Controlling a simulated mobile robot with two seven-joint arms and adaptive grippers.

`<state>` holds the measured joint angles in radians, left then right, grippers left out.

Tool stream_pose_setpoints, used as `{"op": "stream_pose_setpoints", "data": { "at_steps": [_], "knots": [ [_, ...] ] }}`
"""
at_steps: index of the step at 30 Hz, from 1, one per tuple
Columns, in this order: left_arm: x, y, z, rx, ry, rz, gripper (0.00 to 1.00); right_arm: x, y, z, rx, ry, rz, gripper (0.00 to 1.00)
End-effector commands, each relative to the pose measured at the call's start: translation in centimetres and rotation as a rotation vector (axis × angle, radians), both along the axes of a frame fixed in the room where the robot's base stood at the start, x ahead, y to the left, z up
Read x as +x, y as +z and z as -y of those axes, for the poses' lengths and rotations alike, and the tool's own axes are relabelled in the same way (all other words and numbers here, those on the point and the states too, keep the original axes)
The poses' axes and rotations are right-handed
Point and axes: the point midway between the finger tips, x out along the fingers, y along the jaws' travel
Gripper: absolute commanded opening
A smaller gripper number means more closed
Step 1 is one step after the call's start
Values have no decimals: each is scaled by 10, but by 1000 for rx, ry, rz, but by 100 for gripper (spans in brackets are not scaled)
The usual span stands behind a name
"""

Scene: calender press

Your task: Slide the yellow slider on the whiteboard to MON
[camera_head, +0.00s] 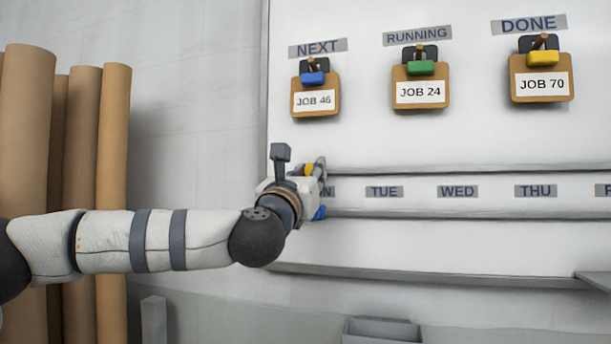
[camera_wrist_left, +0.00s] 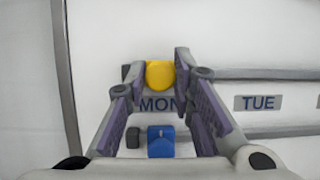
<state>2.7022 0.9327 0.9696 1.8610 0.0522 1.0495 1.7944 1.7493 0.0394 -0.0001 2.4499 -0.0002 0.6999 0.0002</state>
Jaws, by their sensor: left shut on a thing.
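The yellow slider (camera_wrist_left: 160,74) sits on the upper rail of the whiteboard (camera_head: 460,140), directly above the MON label (camera_wrist_left: 158,104). My left gripper (camera_wrist_left: 154,72) is shut on the yellow slider, with a finger on each side of it. In the head view the gripper (camera_head: 317,168) and wrist cover most of the slider, and only a bit of yellow shows. The MON label is mostly hidden there too. My right gripper is not in view.
A blue slider (camera_wrist_left: 161,141) is on the lower rail below MON. TUE (camera_head: 384,192), WED and THU labels run to the right. Job tags hang above under NEXT, RUNNING and DONE. Tall brown rolls (camera_head: 112,150) stand at the left.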

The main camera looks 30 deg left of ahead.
Motion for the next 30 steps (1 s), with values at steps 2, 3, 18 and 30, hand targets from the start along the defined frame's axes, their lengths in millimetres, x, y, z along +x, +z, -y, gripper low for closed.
{"op": "stream_pose_setpoints", "data": {
  "at_steps": [2,3,18,30],
  "knots": [
    [1,-2,-4,-6,10,-4,0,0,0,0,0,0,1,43],
    [0,-2,-5,-7,11,-4,0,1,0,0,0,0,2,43],
    [-1,-1,-3,-4,6,-2,43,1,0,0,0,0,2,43],
    [-83,-36,17,-5,5,-3,43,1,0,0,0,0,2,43]
  ]
}}
